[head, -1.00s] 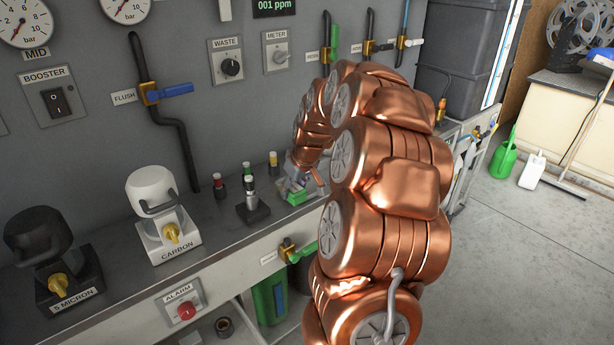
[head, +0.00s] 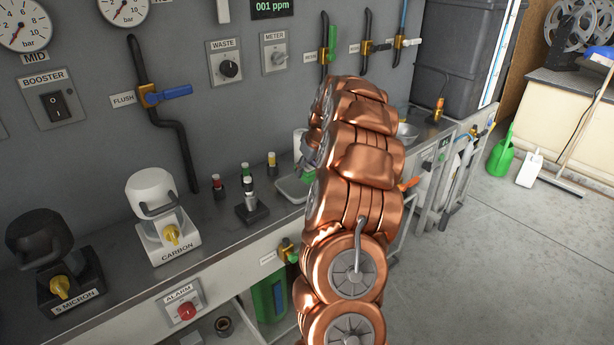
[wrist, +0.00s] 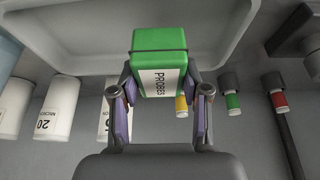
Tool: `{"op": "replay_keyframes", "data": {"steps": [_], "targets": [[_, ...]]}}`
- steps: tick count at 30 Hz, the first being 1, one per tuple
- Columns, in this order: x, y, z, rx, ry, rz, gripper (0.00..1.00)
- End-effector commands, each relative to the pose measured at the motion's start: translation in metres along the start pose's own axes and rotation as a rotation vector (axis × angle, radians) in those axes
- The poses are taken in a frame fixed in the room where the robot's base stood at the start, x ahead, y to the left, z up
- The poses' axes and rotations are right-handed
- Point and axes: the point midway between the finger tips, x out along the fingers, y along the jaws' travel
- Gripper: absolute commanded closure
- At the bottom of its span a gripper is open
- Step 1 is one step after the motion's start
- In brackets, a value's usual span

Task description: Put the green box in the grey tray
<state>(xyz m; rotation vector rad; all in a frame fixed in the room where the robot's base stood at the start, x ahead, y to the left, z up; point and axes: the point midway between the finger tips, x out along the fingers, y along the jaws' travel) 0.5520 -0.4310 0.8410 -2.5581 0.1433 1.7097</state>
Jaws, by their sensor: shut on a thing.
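The green box (wrist: 160,42), with a white label reading PROBES, is between the fingers of my gripper (wrist: 160,88) in the wrist view. The fingers are shut on its two sides. A grey tray (wrist: 88,62) with a raised rim spans the upper part of the wrist view, behind the box. I cannot tell how far the box is from the tray. In the head view a pale grey tray (head: 289,197) shows on the bench, partly covered by my copper arm.
Small colour-capped bottles (head: 217,186) and a dark holder (head: 252,212) stand left of the tray. A CARBON filter (head: 170,235) is farther left. White cylinders (wrist: 55,108) show in the wrist view. A metal bowl (head: 407,132) sits behind my arm, right of the tray.

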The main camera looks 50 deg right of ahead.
Motion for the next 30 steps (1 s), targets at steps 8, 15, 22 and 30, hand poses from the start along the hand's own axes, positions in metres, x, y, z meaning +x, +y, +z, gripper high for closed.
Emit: {"op": "replay_keyframes", "data": {"steps": [8, 15, 22, 30], "targets": [[0.006, 0.004, 0.000, 0.000, -0.001, -0.001, 0.90], [0.029, 0.004, 0.009, 0.000, 0.000, -0.001, 0.90], [0.034, 0.004, 0.011, 0.000, 0.001, 0.000, 0.90], [0.037, 0.004, 0.012, 0.000, 0.000, 0.000, 0.51]]}}
